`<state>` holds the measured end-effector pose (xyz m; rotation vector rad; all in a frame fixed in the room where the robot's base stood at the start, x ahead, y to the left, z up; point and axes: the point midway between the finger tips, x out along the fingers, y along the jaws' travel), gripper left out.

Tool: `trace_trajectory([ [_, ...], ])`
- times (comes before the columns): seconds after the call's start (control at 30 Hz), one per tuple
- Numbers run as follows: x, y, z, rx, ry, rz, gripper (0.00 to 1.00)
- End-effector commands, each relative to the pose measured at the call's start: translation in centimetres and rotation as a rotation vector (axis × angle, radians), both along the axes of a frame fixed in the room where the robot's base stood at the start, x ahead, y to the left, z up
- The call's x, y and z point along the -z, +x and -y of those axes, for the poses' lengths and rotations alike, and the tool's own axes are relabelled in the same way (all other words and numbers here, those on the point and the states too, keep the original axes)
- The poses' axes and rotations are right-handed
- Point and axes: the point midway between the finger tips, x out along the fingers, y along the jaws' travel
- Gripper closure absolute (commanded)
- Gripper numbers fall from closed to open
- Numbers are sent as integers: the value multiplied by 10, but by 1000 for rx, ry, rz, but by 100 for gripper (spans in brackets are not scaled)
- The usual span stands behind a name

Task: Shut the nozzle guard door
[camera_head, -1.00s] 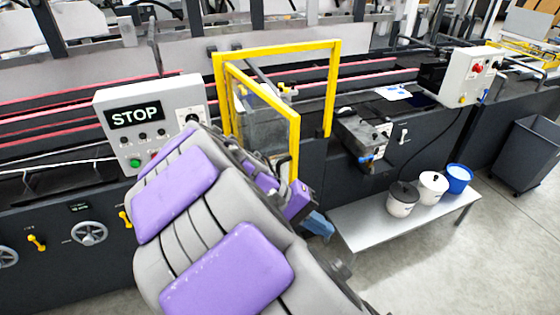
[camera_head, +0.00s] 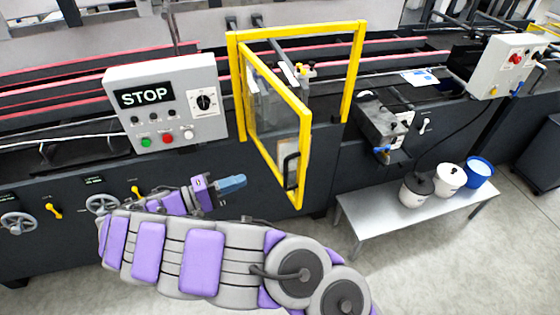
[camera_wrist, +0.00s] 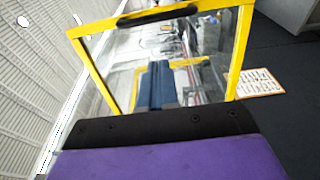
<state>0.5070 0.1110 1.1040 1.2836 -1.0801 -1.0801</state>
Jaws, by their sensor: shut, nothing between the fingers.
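The nozzle guard door (camera_head: 277,118) is a clear panel in a yellow frame. It stands swung open toward me from the fixed yellow guard frame (camera_head: 300,33), with a black handle (camera_head: 290,171) near its lower free edge. My gripper (camera_head: 232,184) has blue fingers, is shut and empty, and is left of the door, apart from it. In the wrist view the door (camera_wrist: 160,18) fills the upper middle, with its dark handle on the top bar. The blue fingers (camera_wrist: 157,85) show in front of the clear panel.
A grey control box (camera_head: 167,103) with a STOP sign stands left of the door. Handwheels and yellow levers line the machine front. A low bench (camera_head: 358,222) with several pots is at the right. Floor in front of the machine is clear.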

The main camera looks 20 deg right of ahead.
Motion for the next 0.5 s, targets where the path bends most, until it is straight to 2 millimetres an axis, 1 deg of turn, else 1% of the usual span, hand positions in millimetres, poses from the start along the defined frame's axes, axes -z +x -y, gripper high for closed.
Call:
trace_trajectory([
  [0.07,1,1,2,-3,-2,1,100],
  [0.17,0,2,13,0,-5,2,100],
  [0.27,0,4,28,0,-1,3,100],
  [0.5,1,12,73,3,-2,0,100],
])
